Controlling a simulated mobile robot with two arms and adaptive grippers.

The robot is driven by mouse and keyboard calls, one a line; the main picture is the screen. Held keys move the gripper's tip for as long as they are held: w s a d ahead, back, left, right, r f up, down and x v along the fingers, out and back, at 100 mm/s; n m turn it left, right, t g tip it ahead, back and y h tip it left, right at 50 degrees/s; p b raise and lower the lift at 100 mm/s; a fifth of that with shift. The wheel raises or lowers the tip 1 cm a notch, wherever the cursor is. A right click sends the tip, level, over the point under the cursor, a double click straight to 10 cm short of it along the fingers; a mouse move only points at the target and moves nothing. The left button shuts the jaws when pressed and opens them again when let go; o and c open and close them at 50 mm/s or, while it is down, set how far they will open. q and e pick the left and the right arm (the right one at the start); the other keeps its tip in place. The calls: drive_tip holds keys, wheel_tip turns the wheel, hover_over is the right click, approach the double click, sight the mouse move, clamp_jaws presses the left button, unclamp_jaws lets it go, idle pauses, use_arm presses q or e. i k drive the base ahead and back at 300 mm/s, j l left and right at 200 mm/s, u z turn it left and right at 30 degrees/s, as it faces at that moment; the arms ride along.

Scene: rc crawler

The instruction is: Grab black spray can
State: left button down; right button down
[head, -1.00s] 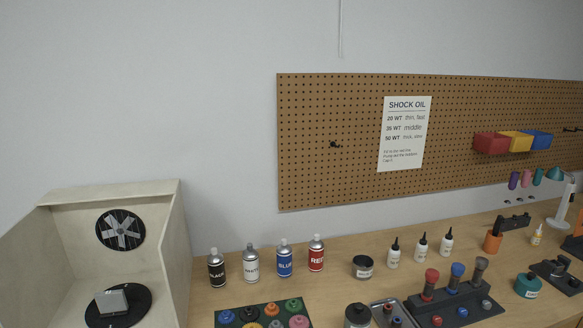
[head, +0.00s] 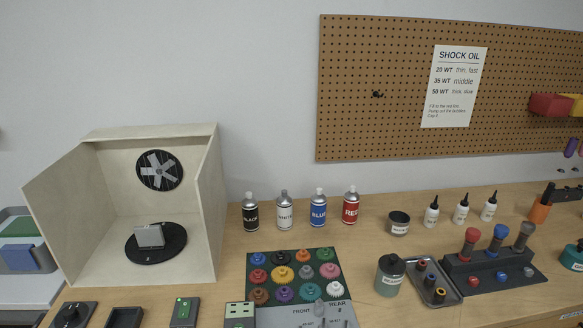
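The black spray can (head: 250,213) stands upright on the wooden workbench, just right of the spray booth. Its label reads BLACK, and it is the leftmost of a row of spray cans. To its right stand the white can (head: 285,212), the blue can (head: 318,210) and the red can (head: 351,206), all upright with small gaps between them. Neither of my grippers shows in the head view.
The open spray booth (head: 75,205) with a fan and turntable stands close left of the black can. A gear tray (head: 252,293) lies in front of the cans. Dropper bottles (head: 431,212) and a dark tin (head: 398,223) stand to the right. Bare bench lies directly before the cans.

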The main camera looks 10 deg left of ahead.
sight(250, 208)
drive_tip(key=i+l+u, duration=0.1)
drive_tip(key=l, duration=0.2)
drive_tip(key=i+l, duration=0.2)
drive_tip(key=i+l+u, duration=0.15)
drive_tip(key=l, duration=0.25)
drive_tip(key=i+l+u, duration=0.1)
drive_tip(key=l, duration=0.2)
